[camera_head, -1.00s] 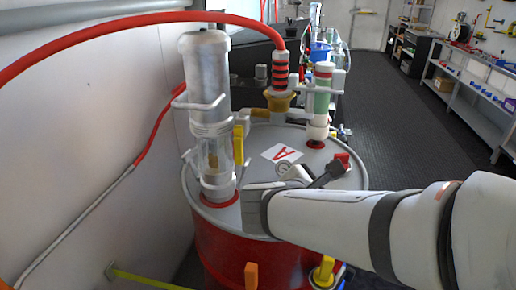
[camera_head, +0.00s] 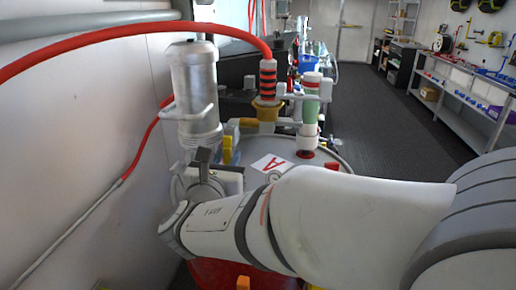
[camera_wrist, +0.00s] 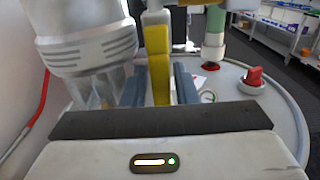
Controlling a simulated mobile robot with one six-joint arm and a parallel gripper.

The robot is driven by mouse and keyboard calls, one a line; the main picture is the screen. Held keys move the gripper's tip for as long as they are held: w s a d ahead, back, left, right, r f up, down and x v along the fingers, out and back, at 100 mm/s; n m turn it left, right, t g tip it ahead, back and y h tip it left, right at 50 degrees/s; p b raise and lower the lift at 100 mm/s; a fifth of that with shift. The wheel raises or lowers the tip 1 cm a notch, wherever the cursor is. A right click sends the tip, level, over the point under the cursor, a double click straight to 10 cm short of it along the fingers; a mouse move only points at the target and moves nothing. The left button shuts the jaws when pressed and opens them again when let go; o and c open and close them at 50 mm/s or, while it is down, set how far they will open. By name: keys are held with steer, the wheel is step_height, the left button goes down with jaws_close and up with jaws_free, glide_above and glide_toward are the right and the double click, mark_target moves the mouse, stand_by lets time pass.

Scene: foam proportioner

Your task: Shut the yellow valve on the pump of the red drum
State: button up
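The red drum (camera_head: 225,273) stands with its grey lid mostly behind my arm. Its pump (camera_head: 195,90) is a tall grey cylinder at the lid's left side; it is also at upper left in the wrist view (camera_wrist: 85,40). The yellow valve (camera_wrist: 159,62) has an upright, flat yellow handle beside the pump; a small part shows in the head view (camera_head: 228,150). My gripper (camera_wrist: 160,86) is open, with one blue-grey finger on each side of the handle and narrow gaps visible. The handle's lower end is hidden by my gripper.
A red hose (camera_head: 130,28) arches from the wall to a striped fitting (camera_head: 268,78). A green-banded cylinder (camera_head: 310,105) and a red knob (camera_wrist: 254,76) stand on the lid. A shelf unit (camera_head: 465,95) lines the right; the dark floor between is clear.

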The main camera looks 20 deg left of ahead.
steer(key=shift+w, duration=0.3)
jaws_close()
steer(key=shift+d, duration=0.1)
